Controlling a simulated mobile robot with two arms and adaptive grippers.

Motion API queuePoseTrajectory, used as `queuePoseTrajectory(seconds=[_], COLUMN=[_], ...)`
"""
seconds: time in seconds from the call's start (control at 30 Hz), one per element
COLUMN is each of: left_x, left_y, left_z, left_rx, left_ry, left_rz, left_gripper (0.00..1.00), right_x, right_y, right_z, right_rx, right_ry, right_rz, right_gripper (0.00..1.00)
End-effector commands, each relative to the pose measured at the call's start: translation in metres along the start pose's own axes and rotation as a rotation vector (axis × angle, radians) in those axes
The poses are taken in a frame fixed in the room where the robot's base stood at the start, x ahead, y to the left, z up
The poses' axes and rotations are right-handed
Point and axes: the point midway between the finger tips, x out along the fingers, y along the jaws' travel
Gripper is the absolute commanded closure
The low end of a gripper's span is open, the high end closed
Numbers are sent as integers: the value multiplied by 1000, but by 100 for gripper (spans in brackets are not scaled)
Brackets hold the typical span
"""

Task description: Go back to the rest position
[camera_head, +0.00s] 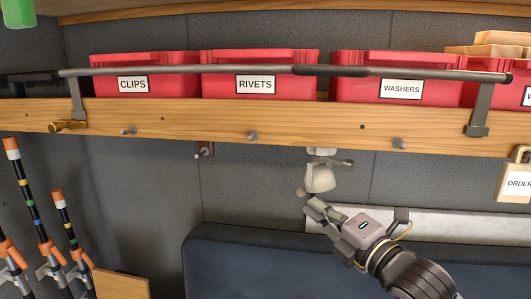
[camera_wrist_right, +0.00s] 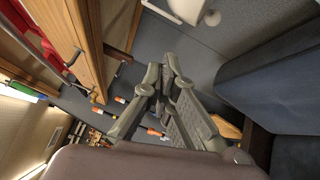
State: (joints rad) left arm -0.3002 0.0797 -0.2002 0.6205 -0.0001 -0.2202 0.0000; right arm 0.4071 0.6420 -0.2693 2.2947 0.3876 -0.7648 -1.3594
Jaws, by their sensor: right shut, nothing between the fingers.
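My right gripper (camera_head: 314,211) is below the wooden shelf, right of centre in the head view, its arm coming in from the lower right. It is shut and empty. The wrist view shows its fingers (camera_wrist_right: 165,72) closed together with nothing between them. A pale grey lamp-like fixture (camera_head: 320,178) hangs under the shelf just above the fingertips. Whether they touch it cannot be told. A pale object also shows at the top of the wrist view (camera_wrist_right: 188,8). My left gripper is not in view.
The wooden shelf (camera_head: 225,122) bears red bins marked CLIPS (camera_head: 105,66), RIVETS (camera_head: 225,63) and WASHERS (camera_head: 350,66) behind a dark rail (camera_head: 230,71). Several pegs stick out of its front. A dark blue seat back (camera_head: 250,265) stands below. Striped poles (camera_head: 27,205) stand left.

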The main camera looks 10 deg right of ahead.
Motion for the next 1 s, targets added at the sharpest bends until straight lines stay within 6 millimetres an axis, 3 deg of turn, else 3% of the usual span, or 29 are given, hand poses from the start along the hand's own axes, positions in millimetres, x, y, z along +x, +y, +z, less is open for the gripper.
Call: queuePoseTrajectory(seconds=[0.03,0.2,0.3,0.4,0.6,0.87,1.0], left_x=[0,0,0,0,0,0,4], left_y=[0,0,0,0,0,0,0], left_z=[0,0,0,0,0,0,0], left_rx=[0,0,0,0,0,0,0], left_ry=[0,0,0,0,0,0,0], left_rz=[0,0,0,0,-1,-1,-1], left_gripper=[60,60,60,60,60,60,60], right_x=[-6,-52,-94,-141,-226,-320,-306], right_y=[-38,-154,-214,-260,-314,-344,-390], right_z=[-12,-49,-74,-97,-135,-173,-179], right_rx=[134,618,886,1116,1414,1632,1616], right_ry=[-10,-146,-285,-453,-781,-1190,-1176], right_rz=[-87,-392,-560,-705,-897,-1036,-1046], right_gripper=[100,100,100,100,100,100,100])
